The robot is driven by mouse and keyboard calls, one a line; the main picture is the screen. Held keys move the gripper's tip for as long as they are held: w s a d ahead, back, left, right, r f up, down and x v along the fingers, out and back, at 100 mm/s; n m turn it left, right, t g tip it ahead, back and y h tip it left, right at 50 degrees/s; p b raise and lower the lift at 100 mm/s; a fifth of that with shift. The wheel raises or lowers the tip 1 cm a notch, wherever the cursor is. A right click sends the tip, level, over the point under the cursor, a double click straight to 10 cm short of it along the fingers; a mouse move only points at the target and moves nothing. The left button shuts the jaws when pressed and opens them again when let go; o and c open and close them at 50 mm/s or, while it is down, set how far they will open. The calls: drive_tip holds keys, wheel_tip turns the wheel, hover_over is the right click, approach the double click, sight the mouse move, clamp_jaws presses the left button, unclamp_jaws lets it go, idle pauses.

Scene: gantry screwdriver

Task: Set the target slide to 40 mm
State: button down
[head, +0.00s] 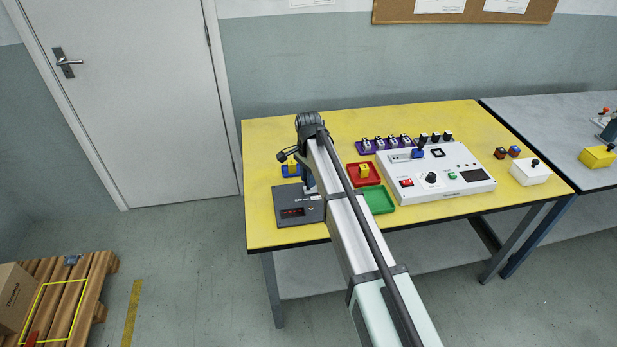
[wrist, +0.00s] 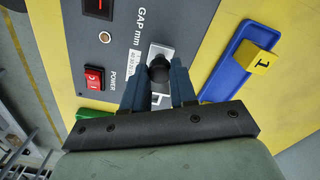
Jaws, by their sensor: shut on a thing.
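A dark grey box (head: 295,216) labelled "GAP mm" stands at the table's left front; it also shows in the wrist view (wrist: 118,52). It has a small red-lit display (head: 292,212), whose number I cannot read. In the wrist view, a slide with a round black knob (wrist: 159,67) sits on a pale plate with a printed scale. My gripper (wrist: 160,84) is shut on this knob, with one blue-grey finger on each side. The scale marks are too small and partly covered to read. In the head view my arm hides the knob.
A blue tray (wrist: 226,62) with a yellow block (wrist: 263,62) marked 1 lies close beside the box. A red power switch (wrist: 93,78) is on the box. A red tray (head: 352,175), green tray (head: 388,208) and white control panel (head: 462,190) stand to the right.

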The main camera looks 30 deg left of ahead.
drive_tip(key=shift+s+a, duration=0.9)
drive_tip(key=c, duration=0.9)
unclamp_jaws()
wheel_tip(320, 180, up, 14)
drive_tip(key=shift+f, duration=0.1)
